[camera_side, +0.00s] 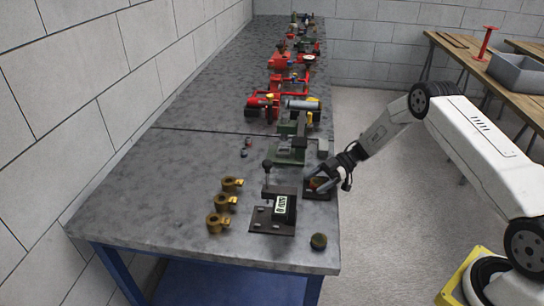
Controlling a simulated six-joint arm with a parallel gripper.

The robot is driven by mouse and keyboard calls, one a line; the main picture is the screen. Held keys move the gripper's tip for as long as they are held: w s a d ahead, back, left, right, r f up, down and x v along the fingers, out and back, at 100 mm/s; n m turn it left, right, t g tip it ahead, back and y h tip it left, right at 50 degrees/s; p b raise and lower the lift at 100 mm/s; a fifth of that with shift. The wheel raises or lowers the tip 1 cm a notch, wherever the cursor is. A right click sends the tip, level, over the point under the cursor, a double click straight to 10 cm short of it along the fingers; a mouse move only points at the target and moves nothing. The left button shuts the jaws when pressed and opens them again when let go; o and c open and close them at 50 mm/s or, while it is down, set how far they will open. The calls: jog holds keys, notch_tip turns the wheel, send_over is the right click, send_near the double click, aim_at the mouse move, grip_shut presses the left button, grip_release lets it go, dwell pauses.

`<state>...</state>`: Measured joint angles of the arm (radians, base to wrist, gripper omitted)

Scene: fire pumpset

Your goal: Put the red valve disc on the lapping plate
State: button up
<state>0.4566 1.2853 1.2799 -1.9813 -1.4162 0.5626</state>
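My gripper (318,184) reaches in from the right, pointing down and left, with its fingertips at a small dark tray (322,196) on the right edge of the bench. Small reddish and yellowish spots show at the fingertips; the red valve disc may be among them, but it is too small and partly hidden to be sure. I cannot tell if the fingers are open or shut. I cannot pick out the lapping plate for certain. A dark round piece (318,241) sits near the front right corner of the bench.
A dark stand with a digital display (280,208) stands left of the tray. Several brass fittings (226,202) stand further left. Two small parts (247,147) lie mid-bench. A green-based fixture (288,152) and red pump parts (262,103) stand behind. The bench's left side is clear.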

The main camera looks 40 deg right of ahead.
jog(key=shift+o, duration=0.3)
jog(key=shift+r, duration=0.15)
jog(key=shift+d+r, duration=0.1)
jog(key=shift+d, duration=0.2)
jog(key=v, duration=1.1)
jog(key=shift+d, duration=0.2)
